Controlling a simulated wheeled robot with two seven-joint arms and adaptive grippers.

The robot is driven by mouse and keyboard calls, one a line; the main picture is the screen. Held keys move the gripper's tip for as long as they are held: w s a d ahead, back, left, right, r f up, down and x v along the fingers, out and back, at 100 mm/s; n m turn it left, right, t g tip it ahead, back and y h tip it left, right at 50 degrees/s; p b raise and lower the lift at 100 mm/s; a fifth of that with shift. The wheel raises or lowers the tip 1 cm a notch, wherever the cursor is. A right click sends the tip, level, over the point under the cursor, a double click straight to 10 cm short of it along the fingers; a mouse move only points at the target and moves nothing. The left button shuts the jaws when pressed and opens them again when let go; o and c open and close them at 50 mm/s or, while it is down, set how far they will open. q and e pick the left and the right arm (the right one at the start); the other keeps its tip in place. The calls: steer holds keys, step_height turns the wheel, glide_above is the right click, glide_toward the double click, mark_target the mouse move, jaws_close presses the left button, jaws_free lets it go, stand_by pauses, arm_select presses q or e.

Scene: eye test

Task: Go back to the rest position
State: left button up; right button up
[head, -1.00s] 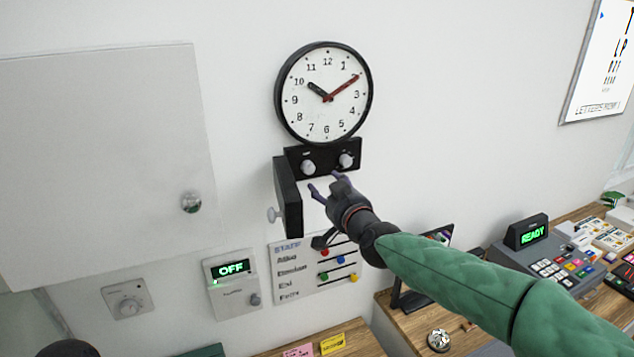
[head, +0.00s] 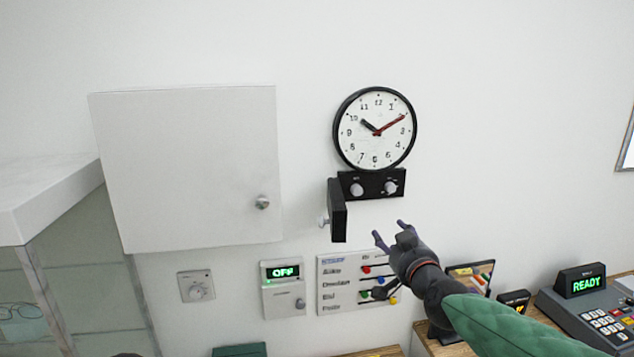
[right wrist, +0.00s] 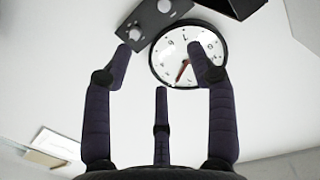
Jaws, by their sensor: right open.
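My right gripper (head: 390,231) is open and empty. In the head view it shows in front of the wall, below the clock's black knob panel (head: 371,184) and just above the pegged name board (head: 335,285). In the right wrist view its three dark fingers (right wrist: 163,62) are spread with nothing between them. The round wall clock (head: 375,128) shows behind them, as it also does in the right wrist view (right wrist: 187,60). My left gripper is not in view.
A black flap (head: 337,210) juts out beside the knob panel. A white cabinet (head: 185,170) hangs left, above a dial plate (head: 196,286) and a box reading OFF (head: 284,290). A glass case (head: 85,290) stands lower left. A READY terminal (head: 590,305) sits lower right.

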step_height(320, 180, down, 26)
steer(key=w+a+r+g+b, duration=0.1)
steer(key=w+a+g+b, duration=0.1)
steer(key=g+b, duration=0.25)
steer(key=s+a+f+g+b, duration=0.1)
steer(key=s+f+g+b, duration=0.2)
steer(key=f, duration=1)
steer(key=s+f+g+b, duration=0.15)
steer(key=s+f, duration=0.35)
steer(key=f, duration=0.8)
arm_select(q)
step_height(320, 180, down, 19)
steer(key=b, duration=0.9)
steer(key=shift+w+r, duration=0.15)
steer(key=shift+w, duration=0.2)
arm_select(e)
steer(key=s+a+f+m+g, duration=0.1)
steer(key=s+a+f+g, duration=0.1)
steer(key=s+f, duration=1.2)
steer(key=s+a+f+m+g+y, duration=0.1)
steer(key=s+f+g, duration=0.4)
steer(key=s+f, duration=0.9)
step_height(320, 180, down, 3)
steer(key=shift+s+a+g, duration=0.2)
steer(key=shift+a+g, duration=0.1)
steer(key=shift+a, duration=0.3)
steer(key=shift+w, duration=0.1)
steer(key=shift+c, duration=0.2)
